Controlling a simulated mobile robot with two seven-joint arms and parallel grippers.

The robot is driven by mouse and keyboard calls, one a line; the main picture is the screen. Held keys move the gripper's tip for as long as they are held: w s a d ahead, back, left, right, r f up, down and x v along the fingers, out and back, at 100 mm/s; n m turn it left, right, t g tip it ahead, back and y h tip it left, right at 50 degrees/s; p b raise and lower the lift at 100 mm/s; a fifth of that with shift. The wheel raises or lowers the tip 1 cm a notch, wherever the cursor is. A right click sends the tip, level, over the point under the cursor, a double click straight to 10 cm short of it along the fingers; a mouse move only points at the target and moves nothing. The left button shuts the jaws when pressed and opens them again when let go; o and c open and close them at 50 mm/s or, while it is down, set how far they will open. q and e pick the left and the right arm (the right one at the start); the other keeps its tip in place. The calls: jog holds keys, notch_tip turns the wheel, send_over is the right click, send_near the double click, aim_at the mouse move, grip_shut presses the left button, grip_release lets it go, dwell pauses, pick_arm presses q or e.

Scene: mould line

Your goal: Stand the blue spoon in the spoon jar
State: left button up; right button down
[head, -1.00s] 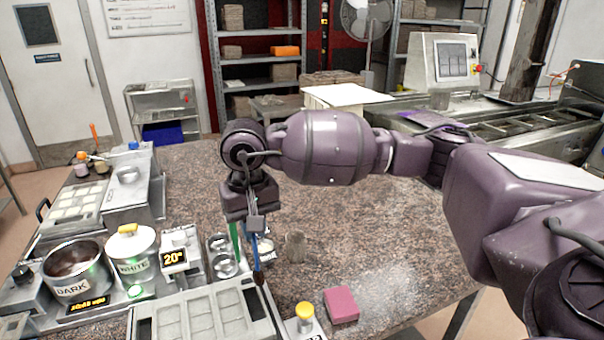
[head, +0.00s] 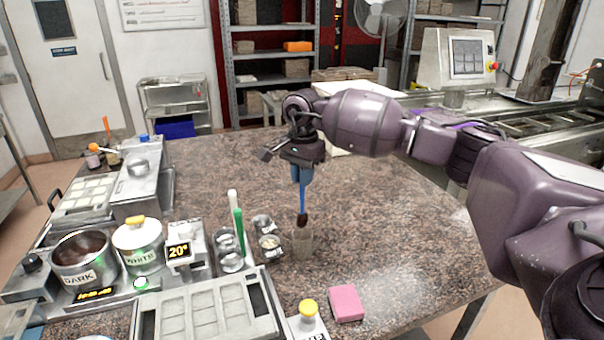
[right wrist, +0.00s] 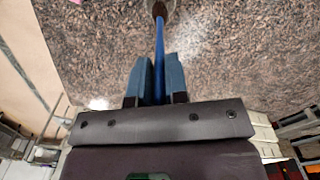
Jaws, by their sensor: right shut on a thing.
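The blue spoon (head: 303,195) hangs almost upright, its dark brown end pointing down. My right gripper (head: 302,175) is shut on the upper part of its handle. In the right wrist view the blue spoon (right wrist: 159,45) runs out from between the two blue fingers (right wrist: 158,80). A clear glass, seemingly the spoon jar (head: 304,246), stands on the table directly below the spoon. The brown end overlaps the jar's rim in the head view; I cannot tell whether it is inside or just above. My left gripper is out of view.
A grey mould tray (head: 205,312), a yellow-topped item (head: 308,310) and a pink block (head: 345,303) lie nearer. The table right of the jar is clear.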

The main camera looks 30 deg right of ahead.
jog(key=b, duration=0.3)
send_over(303, 214)
jog(key=shift+w+d+f, duration=0.1)
jog(key=shift+w+f, duration=0.05)
jog(key=shift+f, duration=1)
jog(key=shift+w+d+f, duration=0.1)
jog(key=shift+w+f, duration=0.05)
jog(key=shift+f, duration=1)
jog(key=shift+f+b, duration=0.65)
jog(key=shift+f, duration=1.2)
jog(key=c, duration=1.1)
grip_release()
jog(key=shift+a, duration=0.1)
jog(key=shift+o, duration=0.2)
jog(key=shift+r, duration=0.15)
